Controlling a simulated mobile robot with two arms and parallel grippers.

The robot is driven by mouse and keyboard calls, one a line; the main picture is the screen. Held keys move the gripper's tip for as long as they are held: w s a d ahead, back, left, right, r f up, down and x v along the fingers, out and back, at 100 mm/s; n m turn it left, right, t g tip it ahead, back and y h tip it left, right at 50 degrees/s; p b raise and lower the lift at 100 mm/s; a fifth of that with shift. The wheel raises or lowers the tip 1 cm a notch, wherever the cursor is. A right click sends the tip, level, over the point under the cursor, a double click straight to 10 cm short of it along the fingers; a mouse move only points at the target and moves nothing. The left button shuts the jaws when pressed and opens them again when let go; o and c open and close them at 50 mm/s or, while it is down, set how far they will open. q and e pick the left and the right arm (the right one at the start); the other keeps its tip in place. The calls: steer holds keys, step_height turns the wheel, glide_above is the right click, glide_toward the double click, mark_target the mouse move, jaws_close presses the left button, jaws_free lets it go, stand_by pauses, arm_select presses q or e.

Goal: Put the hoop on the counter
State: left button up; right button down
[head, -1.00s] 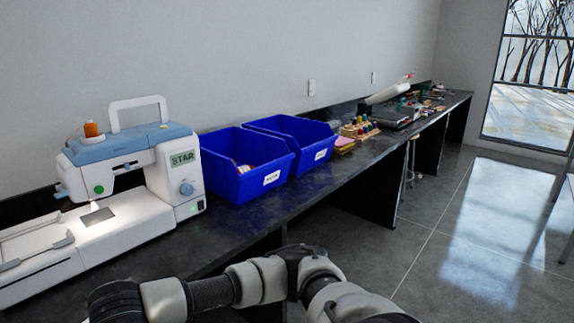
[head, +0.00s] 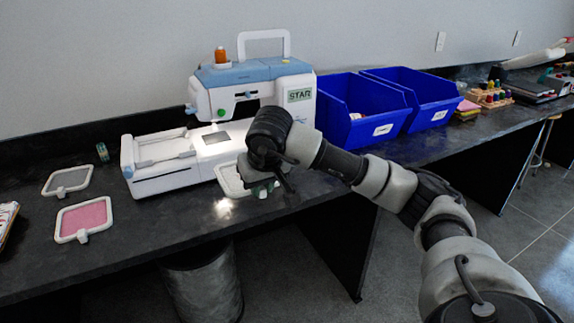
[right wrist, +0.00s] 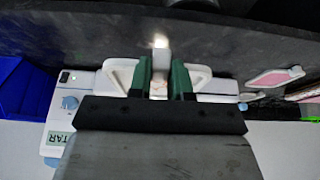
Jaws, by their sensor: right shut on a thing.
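The white hoop (head: 229,181) is in front of the embroidery machine (head: 240,95), over the front part of the dark counter (head: 150,232). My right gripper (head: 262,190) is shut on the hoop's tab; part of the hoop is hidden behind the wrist. In the right wrist view, the green fingers (right wrist: 162,80) grip the tab, with the white hoop frame (right wrist: 199,75) spreading to both sides. I cannot tell whether the hoop touches the counter. My left gripper is out of view.
A grey-filled hoop (head: 68,180) and a pink-filled hoop (head: 84,218) lie at left on the counter. Blue bins (head: 365,132) stand right of the machine. A small spool (head: 102,152) is near the wall. A bin (head: 205,285) stands below the counter.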

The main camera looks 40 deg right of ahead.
mark_target(224, 186)
steer(key=w+a+f, duration=0.1)
steer(key=w+f, duration=0.1)
steer(key=w, duration=0.1)
steer(key=w+a+f, duration=0.2)
steer(key=w, duration=0.2)
steer(key=w+a+f, duration=0.1)
steer(key=w+f, duration=0.2)
steer(key=w, duration=0.1)
steer(key=shift+a, duration=0.15)
step_height(224, 186, down, 4)
steer(key=shift+r, duration=0.1)
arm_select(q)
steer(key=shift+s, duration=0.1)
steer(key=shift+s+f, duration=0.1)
arm_select(e)
steer(key=shift+f, duration=0.25)
steer(key=c, duration=1.1)
jaws_free()
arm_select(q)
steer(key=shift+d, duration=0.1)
arm_select(e)
steer(key=shift+o, duration=0.2)
steer(key=shift+r, duration=0.15)
